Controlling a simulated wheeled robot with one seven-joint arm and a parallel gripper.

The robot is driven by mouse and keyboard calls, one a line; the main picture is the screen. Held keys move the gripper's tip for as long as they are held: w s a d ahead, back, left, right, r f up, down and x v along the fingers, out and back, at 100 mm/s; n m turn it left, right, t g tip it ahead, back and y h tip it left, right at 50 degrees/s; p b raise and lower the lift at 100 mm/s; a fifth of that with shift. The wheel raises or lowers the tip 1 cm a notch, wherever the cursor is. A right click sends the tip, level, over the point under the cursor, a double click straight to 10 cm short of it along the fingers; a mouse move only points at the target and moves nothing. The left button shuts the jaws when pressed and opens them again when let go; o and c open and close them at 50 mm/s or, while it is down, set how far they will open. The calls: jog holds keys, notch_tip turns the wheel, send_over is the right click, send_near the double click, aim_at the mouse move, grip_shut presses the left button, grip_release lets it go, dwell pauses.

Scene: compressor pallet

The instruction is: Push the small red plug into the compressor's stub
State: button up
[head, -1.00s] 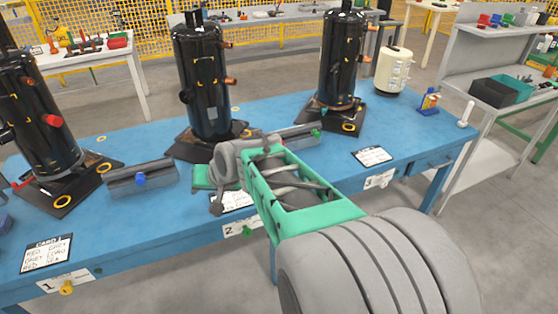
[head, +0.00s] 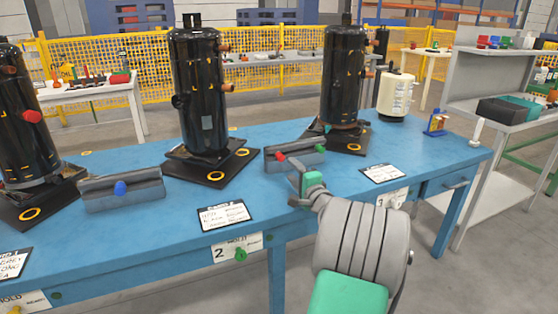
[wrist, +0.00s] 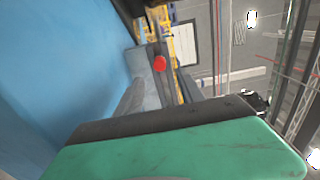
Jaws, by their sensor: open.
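A small red plug (head: 280,157) sits at the left end of a grey block (head: 296,160) on the blue table. A green plug (head: 320,147) is at the block's right end. The red plug also shows in the wrist view (wrist: 159,63), beyond my gripper's green part. My gripper (head: 299,184) is open and empty, just in front of the block and apart from the plug. Black compressors stand on dark pallets: the middle one (head: 200,95) and right one (head: 343,80) have copper stubs at the right side. The left one (head: 20,125) has a red plug in its side.
Another grey block (head: 122,193) with a blue plug lies at left. Cards lie along the blue table's (head: 150,231) front. The tabletop between the cards and blocks is clear.

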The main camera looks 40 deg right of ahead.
aim_at(282, 159)
jog(key=p+x, duration=0.1)
jog(key=x, duration=0.8)
jog(key=shift+c, duration=0.2)
dwell(0.8)
grip_shut()
dwell(0.4)
jog(key=shift+s, duration=0.1)
dwell(0.9)
jog(key=shift+v, duration=2.9)
